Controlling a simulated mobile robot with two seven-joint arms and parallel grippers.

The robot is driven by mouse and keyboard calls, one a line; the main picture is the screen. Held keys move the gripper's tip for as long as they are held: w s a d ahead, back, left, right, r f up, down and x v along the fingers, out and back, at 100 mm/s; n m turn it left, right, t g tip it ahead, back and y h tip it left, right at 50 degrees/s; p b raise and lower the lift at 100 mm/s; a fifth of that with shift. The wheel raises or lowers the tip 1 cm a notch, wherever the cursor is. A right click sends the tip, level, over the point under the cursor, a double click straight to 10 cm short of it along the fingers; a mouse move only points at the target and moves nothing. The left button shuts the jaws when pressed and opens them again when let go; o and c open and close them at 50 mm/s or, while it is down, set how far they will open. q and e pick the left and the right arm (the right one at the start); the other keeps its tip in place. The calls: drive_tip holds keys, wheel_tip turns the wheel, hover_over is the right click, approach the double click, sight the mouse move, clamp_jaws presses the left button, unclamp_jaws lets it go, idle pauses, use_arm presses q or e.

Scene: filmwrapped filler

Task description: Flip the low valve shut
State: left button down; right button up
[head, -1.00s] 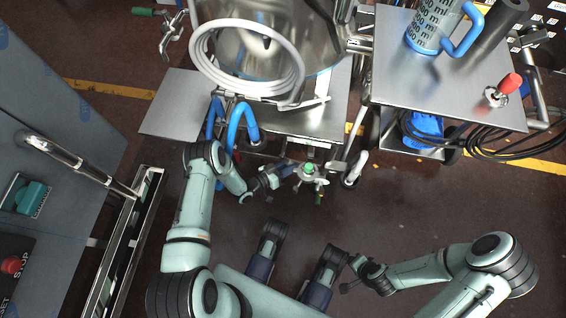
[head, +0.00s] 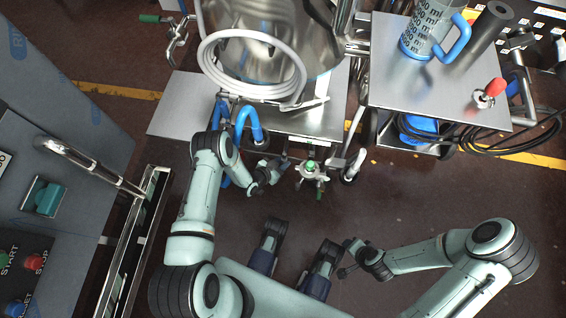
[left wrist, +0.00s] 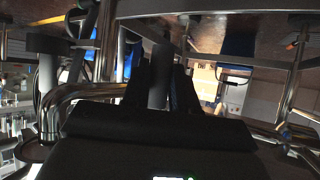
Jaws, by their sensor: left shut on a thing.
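A small metal fitting with a green top (head: 311,167), apparently the low valve, hangs below the front edge of the steel shelf under the tank. My left gripper (head: 282,161) is just left of it, close to the shelf edge. In the left wrist view the dark fingers (left wrist: 160,88) are closed around a grey bar (left wrist: 158,72), which looks like the valve's handle. The grip and much of the handle are hidden in the head view. My right gripper (head: 346,271) is low in the head view, away from the valve; its finger gap is too small to read.
A steel tank (head: 270,45) with a coiled white hose (head: 215,60) stands above the shelf (head: 180,105). A steel cart (head: 440,100) stands at right, and a grey cabinet (head: 75,130) at left.

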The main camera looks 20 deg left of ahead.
use_arm(q)
drive_tip(key=shift+s+a, duration=0.1)
idle(0.3)
drive_tip(key=c, duration=1.2)
unclamp_jaws()
use_arm(e)
drive_tip(key=shift+s+r, duration=0.1)
use_arm(q)
drive_tip(key=p+v, duration=0.3)
drive_tip(key=v, duration=1)
drive_tip(key=shift+s+r+p, duration=0.1)
drive_tip(key=shift+s+p, duration=0.05)
drive_tip(key=shift+p, duration=0.25)
use_arm(e)
drive_tip(key=s+a+r+g+y, duration=0.1)
drive_tip(key=s+a+r+g, duration=0.1)
drive_tip(key=s+a+r, duration=0.1)
drive_tip(key=s+r, duration=0.1)
drive_tip(key=s, duration=0.1)
drive_tip(key=shift+s+r+n, duration=0.2)
drive_tip(key=shift+s+n, duration=0.1)
drive_tip(key=shift+s, duration=0.1)
